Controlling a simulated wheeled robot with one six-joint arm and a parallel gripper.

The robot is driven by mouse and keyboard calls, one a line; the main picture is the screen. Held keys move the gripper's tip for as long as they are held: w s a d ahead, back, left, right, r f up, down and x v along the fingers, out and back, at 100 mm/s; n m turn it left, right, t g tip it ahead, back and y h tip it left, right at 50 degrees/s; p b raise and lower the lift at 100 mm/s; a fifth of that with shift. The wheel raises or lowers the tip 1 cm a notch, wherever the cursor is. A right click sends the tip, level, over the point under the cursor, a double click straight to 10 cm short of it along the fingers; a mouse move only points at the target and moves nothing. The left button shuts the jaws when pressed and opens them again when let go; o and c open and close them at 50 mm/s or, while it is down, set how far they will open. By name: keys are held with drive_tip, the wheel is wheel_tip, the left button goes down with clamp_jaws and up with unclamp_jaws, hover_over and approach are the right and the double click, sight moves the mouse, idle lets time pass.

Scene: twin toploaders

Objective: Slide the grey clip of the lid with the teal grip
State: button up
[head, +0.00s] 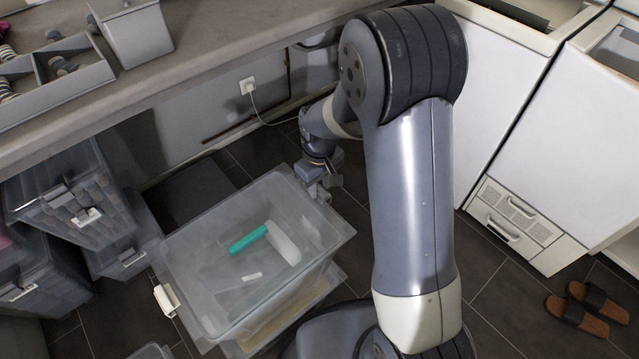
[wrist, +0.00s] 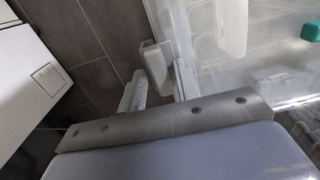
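The teal grip also shows at the upper right of the wrist view (wrist: 311,29). A pale grey clip (wrist: 157,66) is on the box's side in the wrist view. My gripper (head: 322,186) is low at the box's far right corner. Its fingers (wrist: 160,82) are apart, with the clip between their tips. Whether they touch it is unclear.
A second white clip (head: 166,299) is on the box's near left side. Stacked grey bins (head: 75,205) stand at left under the counter (head: 190,60). Brown sandals (head: 578,310) lie on the dark tiles, where the floor is open.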

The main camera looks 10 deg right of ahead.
clamp_jaws()
idle(0.3)
drive_tip(key=shift+s+a, duration=0.6)
drive_tip(key=shift+a, duration=0.25)
drive_tip(key=shift+o, duration=1)
unclamp_jaws()
wheel_tip(320, 180, up, 11)
drive_tip(key=p, duration=0.3)
